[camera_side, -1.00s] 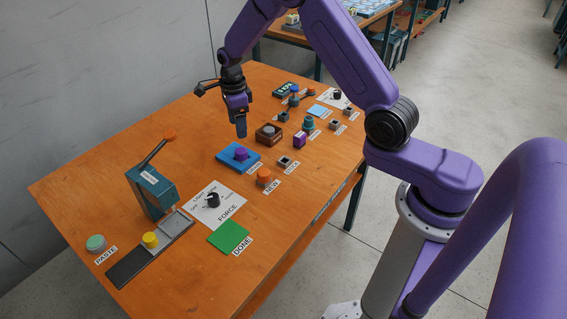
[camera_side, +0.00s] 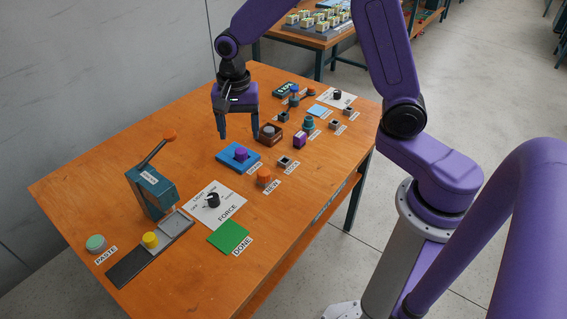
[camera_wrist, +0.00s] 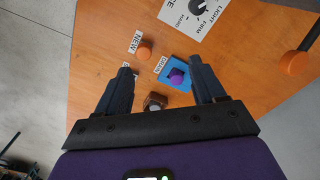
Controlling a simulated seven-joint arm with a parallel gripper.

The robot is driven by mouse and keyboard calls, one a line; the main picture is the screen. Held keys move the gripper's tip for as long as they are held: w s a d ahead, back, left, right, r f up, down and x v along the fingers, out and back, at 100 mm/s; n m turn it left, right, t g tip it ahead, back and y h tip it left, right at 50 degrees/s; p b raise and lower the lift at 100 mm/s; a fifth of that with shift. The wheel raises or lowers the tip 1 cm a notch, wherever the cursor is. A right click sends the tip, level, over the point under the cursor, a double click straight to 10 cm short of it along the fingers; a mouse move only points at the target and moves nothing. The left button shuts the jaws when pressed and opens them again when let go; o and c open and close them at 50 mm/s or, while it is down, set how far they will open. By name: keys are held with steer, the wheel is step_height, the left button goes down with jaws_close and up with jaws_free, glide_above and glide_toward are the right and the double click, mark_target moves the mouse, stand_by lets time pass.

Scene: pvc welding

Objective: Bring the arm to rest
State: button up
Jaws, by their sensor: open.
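My gripper (camera_side: 238,136) is open and empty, with its two dark fingers apart and pointing down. It hangs above the wooden table (camera_side: 140,150), over the area by the blue block with a purple knob (camera_side: 238,156). In the wrist view both fingers (camera_wrist: 160,85) frame that blue block (camera_wrist: 176,62) and a brown block with a grey top (camera_wrist: 155,100). The brown block also shows in the side view (camera_side: 270,134), just right of the fingers. Nothing is held.
An orange button (camera_side: 264,178) labelled NEW, a FORCE dial (camera_side: 212,200), a green DONE pad (camera_side: 229,237) and a teal press with a lever (camera_side: 152,190) stand on the table. Several small parts sit at the far end. The table's left side is mostly bare.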

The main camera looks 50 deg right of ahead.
steer(key=s+d+r+n, duration=0.1)
steer(key=s+r+n, duration=0.1)
steer(key=s+n, duration=0.9)
steer(key=s+d+r+n, duration=0.2)
steer(key=s+n, duration=0.9)
steer(key=s, duration=0.6)
steer(key=shift+d+r+n, duration=0.25)
steer(key=shift+r+n, duration=0.15)
steer(key=shift+r, duration=0.2)
steer(key=shift+w, duration=0.1)
